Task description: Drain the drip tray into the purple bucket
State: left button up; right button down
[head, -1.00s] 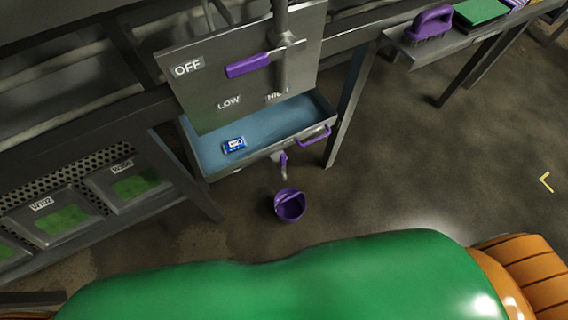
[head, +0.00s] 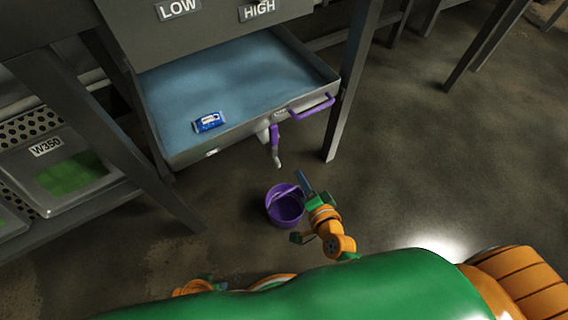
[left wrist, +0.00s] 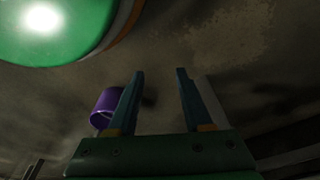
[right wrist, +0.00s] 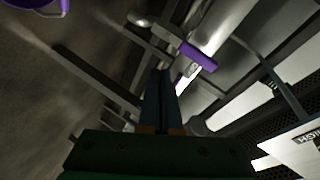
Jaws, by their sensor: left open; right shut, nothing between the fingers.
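The drip tray (head: 320,72) is a wide metal drawer with a bluish inside and a purple handle (head: 312,105) on its front. A purple drain lever (head: 274,138) hangs under the front, above a grey spout (head: 278,162). The purple bucket (head: 285,212) stands upright on the floor below and in front of the spout. My right gripper (head: 302,180) is shut and empty, beside the bucket's upper right in the head view. In the right wrist view, its fingers (right wrist: 161,75) point towards a purple bar (right wrist: 198,57). My left gripper (left wrist: 158,75) is open and empty; the bucket (left wrist: 106,104) shows beyond its left finger.
A blue-and-white packet (head: 209,122) lies in the tray. A panel with LOW and HIGH labels (head: 215,20) hangs above it. Table legs (head: 350,90) stand at the right. A lower shelf holds a bin labelled W350 (head: 75,165). The floor to the right is clear.

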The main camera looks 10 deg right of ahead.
aim_at(274, 142)
pick_arm(q)
jog(key=f+b, duration=0.1)
jog(key=w+f+b, duration=0.1)
jog(key=f+b, duration=0.1)
jog(key=w+f+b, duration=0.1)
jog(key=b, duration=0.1)
jog(key=shift+w+d+f, duration=0.2)
jog(key=shift+f, duration=0.2)
pick_arm(e)
jog(key=w+r+m+t, duration=0.1)
jog(key=m, duration=0.1)
jog(key=w+d+r+m+t+h, duration=0.1)
jog(key=m, duration=0.1)
jog(key=w+r+m+t, duration=0.1)
jog(key=m, duration=0.1)
jog(key=shift+d+t+h, duration=0.3)
jog(key=shift+t, duration=0.1)
jog(key=shift+w, duration=0.1)
pick_arm(q)
jog(key=r+b, duration=0.1)
jog(key=w+r, duration=0.1)
jog(key=r, duration=0.1)
jog(key=shift+w+d+r+t+b, duration=0.2)
jog(key=shift+t+b, duration=0.1)
jog(key=shift+b, duration=0.1)
pick_arm(e)
jog(key=w+a, duration=0.4)
jog(key=w, duration=0.4)
jog(key=shift+w, duration=0.25)
